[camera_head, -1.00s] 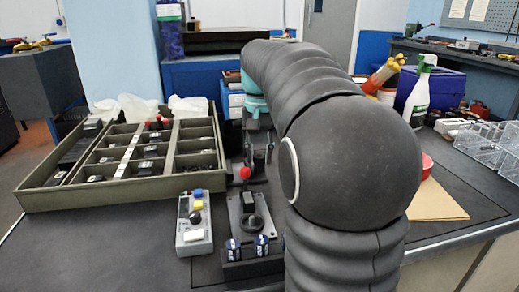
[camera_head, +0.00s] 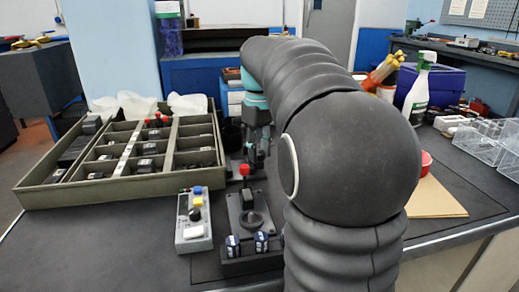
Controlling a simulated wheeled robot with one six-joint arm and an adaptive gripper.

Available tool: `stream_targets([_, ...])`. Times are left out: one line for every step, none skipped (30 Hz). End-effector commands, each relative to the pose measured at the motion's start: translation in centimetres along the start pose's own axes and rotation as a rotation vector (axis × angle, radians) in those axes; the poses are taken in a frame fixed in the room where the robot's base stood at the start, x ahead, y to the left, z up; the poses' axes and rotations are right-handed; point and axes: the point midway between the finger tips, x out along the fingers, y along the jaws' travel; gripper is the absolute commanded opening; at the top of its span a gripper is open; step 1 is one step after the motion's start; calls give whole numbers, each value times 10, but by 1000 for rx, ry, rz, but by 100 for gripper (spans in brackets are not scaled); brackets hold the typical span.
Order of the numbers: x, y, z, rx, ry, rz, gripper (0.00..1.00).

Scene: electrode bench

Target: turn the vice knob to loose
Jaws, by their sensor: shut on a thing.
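My gripper (camera_head: 257,142) hangs below the teal wrist section, fingers pointing down, at the back of the dark bench fixture (camera_head: 240,228). It is shut on a small part there, which I take to be the vice knob. The knob itself is too small and too covered by the fingers to make out, and so is its turn position. A lever with a red ball (camera_head: 244,169) stands on the fixture just in front of the fingers. My arm hides the fixture's right side.
A compartment tray (camera_head: 110,192) with small dark parts lies left. A grey box with coloured buttons (camera_head: 194,226) stands left of the fixture. Blue-and-white capped pieces (camera_head: 262,242) sit at its front. Right are a spray bottle (camera_head: 419,90), clear bins (camera_head: 490,152) and brown card (camera_head: 437,202).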

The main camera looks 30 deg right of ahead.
Motion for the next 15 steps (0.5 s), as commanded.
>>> stream_targets([2,0,1,-21,-7,-3,0])
stream_targets([2,0,1,-34,-7,-3,0])
stream_targets([2,0,1,-49,-7,-3,0])
stream_targets([2,0,1,-60,-7,-3,0])
stream_targets([2,0,1,-68,-7,-3,0])
stream_targets([2,0,1,-79,-7,-3,0])
stream_targets([2,0,1,-87,-7,-3,0])
stream_targets([2,0,1,-92,-7,-3,0])
stream_targets([2,0,1,-98,-7,-3,0])
stream_targets([2,0,1,-102,-7,-3,0])
stream_targets([2,0,1,-106,-7,-3,0])
stream_targets([2,0,1,-109,-7,-3,0])
stream_targets([2,0,1,-111,-7,-3,0])
stream_targets([2,0,1,-113,-7,-3,0])
stream_targets([2,0,1,-113,-7,-3,0])
